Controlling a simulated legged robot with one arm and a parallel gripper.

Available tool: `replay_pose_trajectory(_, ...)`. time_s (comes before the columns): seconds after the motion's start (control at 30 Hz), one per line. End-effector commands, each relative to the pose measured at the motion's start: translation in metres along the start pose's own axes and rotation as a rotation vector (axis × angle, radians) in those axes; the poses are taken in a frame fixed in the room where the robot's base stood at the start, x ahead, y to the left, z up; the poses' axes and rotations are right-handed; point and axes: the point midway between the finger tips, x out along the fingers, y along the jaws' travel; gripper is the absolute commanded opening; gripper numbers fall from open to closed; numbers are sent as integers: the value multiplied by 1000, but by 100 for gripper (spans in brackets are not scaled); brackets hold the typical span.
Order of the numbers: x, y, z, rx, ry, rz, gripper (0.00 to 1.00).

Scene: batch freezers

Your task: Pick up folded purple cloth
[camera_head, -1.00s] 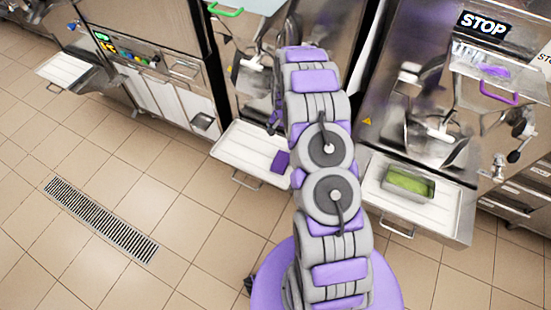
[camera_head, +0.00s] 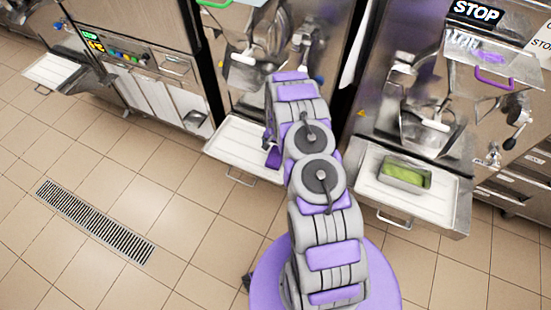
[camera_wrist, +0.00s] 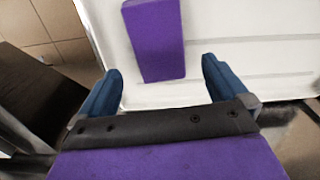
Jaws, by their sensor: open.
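The folded purple cloth (camera_wrist: 156,38) lies flat on a white tray (camera_wrist: 225,22) in the wrist view, its near edge just ahead of the fingertips. My gripper (camera_wrist: 162,70) is open, with its two blue fingers apart and nothing between them. The cloth sits ahead of the gap between them and is not gripped. In the head view, the cloth (camera_head: 273,158) shows at the right part of the middle machine's tray (camera_head: 236,143), partly hidden by the end of my arm.
Another tray on the right holds a metal pan of green stuff (camera_head: 405,176). A third tray (camera_head: 55,72) juts out at the far left. Freezer machines stand behind the trays. The tiled floor is open at the left, with a drain grate (camera_head: 95,222).

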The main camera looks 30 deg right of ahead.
Motion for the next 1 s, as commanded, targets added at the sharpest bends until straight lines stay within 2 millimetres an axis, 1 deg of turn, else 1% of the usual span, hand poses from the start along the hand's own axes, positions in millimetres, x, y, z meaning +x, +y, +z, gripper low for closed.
replay_pose_trajectory(0.17,12,0,1,0,0,0,100)
replay_pose_trajectory(0.3,33,0,3,2,-2,1,100)
replay_pose_trajectory(0.43,49,1,4,2,-4,2,100)
replay_pose_trajectory(0.53,53,0,3,1,-2,1,100)
replay_pose_trajectory(0.7,52,0,3,1,-1,0,100)
replay_pose_trajectory(0.77,52,0,3,1,-1,0,95)
replay_pose_trajectory(1.0,52,0,2,1,-1,0,72)
